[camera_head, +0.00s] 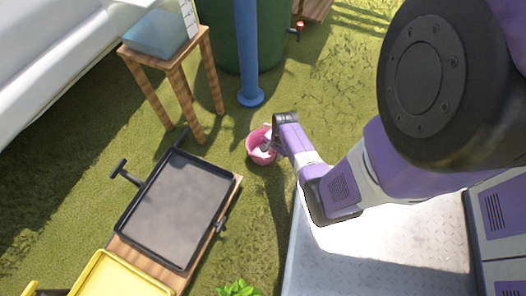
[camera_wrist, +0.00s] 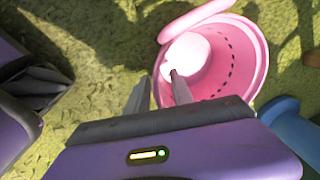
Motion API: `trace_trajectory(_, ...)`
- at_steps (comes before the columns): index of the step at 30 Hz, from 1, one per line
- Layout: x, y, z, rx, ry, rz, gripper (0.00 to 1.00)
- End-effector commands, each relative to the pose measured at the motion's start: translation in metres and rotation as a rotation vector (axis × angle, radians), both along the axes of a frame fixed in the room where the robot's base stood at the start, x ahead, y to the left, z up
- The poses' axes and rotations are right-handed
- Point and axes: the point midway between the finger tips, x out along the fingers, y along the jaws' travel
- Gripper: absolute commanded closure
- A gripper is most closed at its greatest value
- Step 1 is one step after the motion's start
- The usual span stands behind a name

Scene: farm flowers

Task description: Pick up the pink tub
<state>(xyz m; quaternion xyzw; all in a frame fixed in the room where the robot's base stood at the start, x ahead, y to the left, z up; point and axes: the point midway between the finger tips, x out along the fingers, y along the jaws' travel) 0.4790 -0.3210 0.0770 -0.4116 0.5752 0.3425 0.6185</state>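The pink tub (camera_head: 254,153) stands on the grass in the middle of the head view, with a pale inside. In the wrist view the tub (camera_wrist: 246,52) fills the upper right, seen from above, with its pink handle (camera_wrist: 196,18) at the upper rim. My gripper (camera_wrist: 161,78) is open, with a gap between its fingers. One finger overlaps the tub's inside and the other shows over grass just left of its rim. I cannot tell whether either touches it. In the head view my gripper (camera_head: 269,140) is at the tub's right side and partly covers it.
A blue post (camera_head: 248,50) with a round foot stands behind the tub, by a dark green barrel (camera_head: 225,40). A wooden stool (camera_head: 170,62) holds a clear container (camera_head: 160,30). A black tray (camera_head: 178,210) lies to the lower left, near a yellow tray (camera_head: 115,278).

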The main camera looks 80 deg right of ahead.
Motion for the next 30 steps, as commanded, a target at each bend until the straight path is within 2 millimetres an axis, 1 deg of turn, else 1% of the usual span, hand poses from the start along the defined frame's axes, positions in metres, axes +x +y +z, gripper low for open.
trace_trajectory(3, 0.0000, 0.0001, 0.0012, 0.000, 0.000, 0.000, 0.72)
trace_trajectory(4, 0.0000, 0.0001, 0.0012, 0.000, 0.000, 0.000, 0.74)
trace_trajectory(8, 0.0000, 0.0003, 0.0012, 0.000, 0.000, 0.000, 0.99)
trace_trajectory(30, -0.0004, 0.0010, 0.0007, 0.002, 0.001, 0.001, 1.00)
